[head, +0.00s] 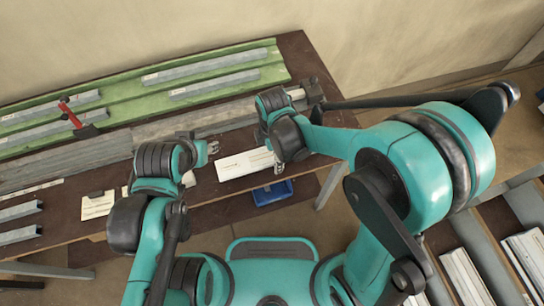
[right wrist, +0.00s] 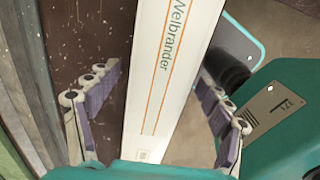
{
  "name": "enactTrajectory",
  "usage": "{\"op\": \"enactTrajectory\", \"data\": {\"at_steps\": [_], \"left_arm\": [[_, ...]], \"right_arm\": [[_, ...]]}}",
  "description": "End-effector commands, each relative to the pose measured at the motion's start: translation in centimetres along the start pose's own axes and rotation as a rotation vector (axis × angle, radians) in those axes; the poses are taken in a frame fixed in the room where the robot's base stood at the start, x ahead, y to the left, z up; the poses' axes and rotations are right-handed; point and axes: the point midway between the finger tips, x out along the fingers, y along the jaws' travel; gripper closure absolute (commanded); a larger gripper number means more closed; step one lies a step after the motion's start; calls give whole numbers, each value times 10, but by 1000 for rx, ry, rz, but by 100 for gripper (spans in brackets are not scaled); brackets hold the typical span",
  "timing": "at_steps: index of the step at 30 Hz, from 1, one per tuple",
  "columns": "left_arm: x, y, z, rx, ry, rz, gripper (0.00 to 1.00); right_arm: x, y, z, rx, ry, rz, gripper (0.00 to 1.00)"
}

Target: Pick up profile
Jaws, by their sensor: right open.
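A long white profile (head: 243,164) with orange lines and the word "Welbrander" lies near the front edge of the brown bench. In the right wrist view the same profile (right wrist: 172,65) runs lengthwise between the fingers. My right gripper (right wrist: 156,78) is open, with one finger on each side of the profile and a visible gap on both sides. In the head view my right gripper (head: 277,163) is at the profile's right end and hides part of it. My left gripper (head: 208,150) is left of the profile; its finger opening is unclear.
A green rack (head: 130,105) with grey metal bars stands at the back of the bench (head: 292,60). A red-handled clamp (head: 70,112) stands at the left. A blue bin (head: 272,192) is below the front edge. More profiles lie at the lower right.

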Motion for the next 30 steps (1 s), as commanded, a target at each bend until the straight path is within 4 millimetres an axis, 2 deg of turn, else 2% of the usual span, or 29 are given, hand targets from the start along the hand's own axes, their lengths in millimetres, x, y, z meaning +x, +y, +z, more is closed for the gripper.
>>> {"op": "enactTrajectory", "data": {"at_steps": [1,3,10,11,18,19,30], "left_arm": [[6,0,4,0,0,0,60],[8,0,6,0,0,0,60],[7,0,5,0,0,0,60],[7,0,5,0,0,0,60],[7,0,5,0,0,0,60],[7,0,5,0,0,0,60],[7,0,5,0,0,0,60]], "right_arm": [[12,0,0,0,0,0,21],[20,0,0,0,0,0,21],[21,0,0,1,0,1,21],[21,0,0,1,0,1,23],[21,0,0,2,0,0,87],[21,0,0,2,0,0,92],[21,-1,0,2,0,-2,94]]}}
